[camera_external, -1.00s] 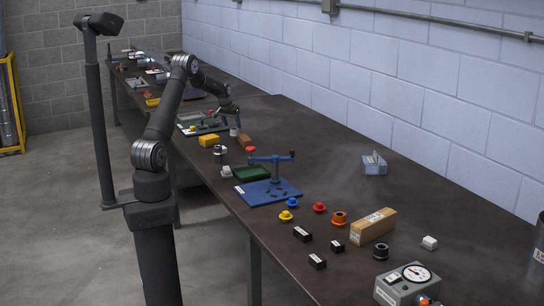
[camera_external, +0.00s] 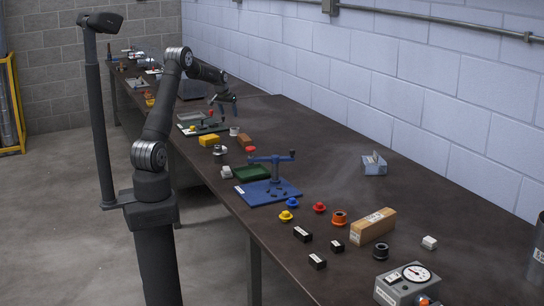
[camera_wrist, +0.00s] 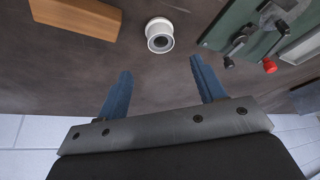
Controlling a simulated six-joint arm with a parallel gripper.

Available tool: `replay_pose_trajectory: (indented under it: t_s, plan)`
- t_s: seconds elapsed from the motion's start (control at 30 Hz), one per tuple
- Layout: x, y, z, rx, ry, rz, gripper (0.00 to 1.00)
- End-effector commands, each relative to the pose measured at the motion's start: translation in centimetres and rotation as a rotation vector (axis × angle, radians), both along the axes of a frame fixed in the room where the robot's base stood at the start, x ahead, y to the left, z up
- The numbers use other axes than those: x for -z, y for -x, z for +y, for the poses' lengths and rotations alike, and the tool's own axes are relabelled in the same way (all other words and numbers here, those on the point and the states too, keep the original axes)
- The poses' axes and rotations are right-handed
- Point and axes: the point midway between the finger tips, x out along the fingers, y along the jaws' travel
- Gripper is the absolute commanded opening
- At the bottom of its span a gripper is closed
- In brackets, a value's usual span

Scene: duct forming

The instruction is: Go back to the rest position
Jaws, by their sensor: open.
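My gripper (camera_external: 226,108) is at the end of my raised arm, above the bench in the external view. In the wrist view its two blue fingers (camera_wrist: 162,92) are spread wide, with nothing between them. A white cylindrical part with a dark centre (camera_wrist: 160,36) stands on the bench beyond the fingertips, apart from them. The same white part shows below my gripper in the external view (camera_external: 234,131).
A wooden block (camera_wrist: 76,16) and a green fixture plate with a red knob (camera_wrist: 262,40) flank the white part. The blue fixture (camera_external: 268,190), green tray (camera_external: 251,173), yellow block (camera_external: 209,140) and several small parts stand on the dark bench (camera_external: 330,200). A wall runs behind.

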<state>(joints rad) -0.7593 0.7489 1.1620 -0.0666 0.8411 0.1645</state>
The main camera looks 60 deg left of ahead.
Motion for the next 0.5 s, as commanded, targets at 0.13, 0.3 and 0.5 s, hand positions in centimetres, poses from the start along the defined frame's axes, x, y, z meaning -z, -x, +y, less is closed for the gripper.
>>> replay_pose_trajectory:
  t_s: [0.13, 0.3, 0.5]
  plan:
    - [1.8, -0.5, 0.3, 0.000, 0.003, 0.003, 0.63]
    - [4.7, -1.5, 1.1, 0.000, 0.003, 0.002, 0.63]
    - [8.1, -2.7, 1.9, 0.000, 0.003, 0.002, 0.63]
